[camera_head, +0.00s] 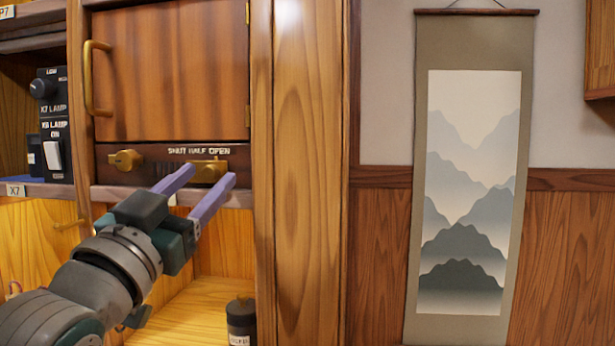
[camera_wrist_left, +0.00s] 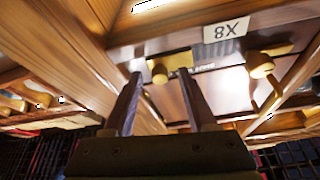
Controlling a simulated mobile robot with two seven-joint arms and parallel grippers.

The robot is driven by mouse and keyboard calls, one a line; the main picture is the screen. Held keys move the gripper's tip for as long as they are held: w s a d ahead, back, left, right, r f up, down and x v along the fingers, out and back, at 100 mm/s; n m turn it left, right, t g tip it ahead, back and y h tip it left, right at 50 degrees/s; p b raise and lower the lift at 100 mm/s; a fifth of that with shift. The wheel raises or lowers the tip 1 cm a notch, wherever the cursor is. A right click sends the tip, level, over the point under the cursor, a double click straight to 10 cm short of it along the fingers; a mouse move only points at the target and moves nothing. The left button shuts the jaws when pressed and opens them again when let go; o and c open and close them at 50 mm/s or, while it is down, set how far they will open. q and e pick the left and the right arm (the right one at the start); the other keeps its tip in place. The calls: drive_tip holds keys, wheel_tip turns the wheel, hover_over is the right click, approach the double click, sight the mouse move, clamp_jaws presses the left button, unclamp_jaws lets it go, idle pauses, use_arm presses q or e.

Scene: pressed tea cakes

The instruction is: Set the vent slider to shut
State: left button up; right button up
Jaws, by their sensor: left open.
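The vent slider's brass knob (camera_head: 209,170) sits on a dark rail under the cabinet door, below the words SHUT HALF OPEN. It appears under the HALF to OPEN part of the lettering, right of SHUT; the exact mark is hard to tell at this angle. My left gripper (camera_head: 209,175) is open, one finger on each side of the knob. In the left wrist view, the knob (camera_wrist_left: 159,73) shows between the two fingertips (camera_wrist_left: 159,80), with a gap seen on both sides. My right gripper is not in view.
The cabinet door (camera_head: 170,75) above is closed. Black lamp switch boxes (camera_head: 55,125) stand at the left. A wooden post (camera_head: 300,150) bounds the right. A dark jar (camera_head: 241,322) stands below.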

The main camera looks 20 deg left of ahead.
use_arm(q)
drive_tip(key=shift+c, duration=0.3)
clamp_jaws()
idle(1.0)
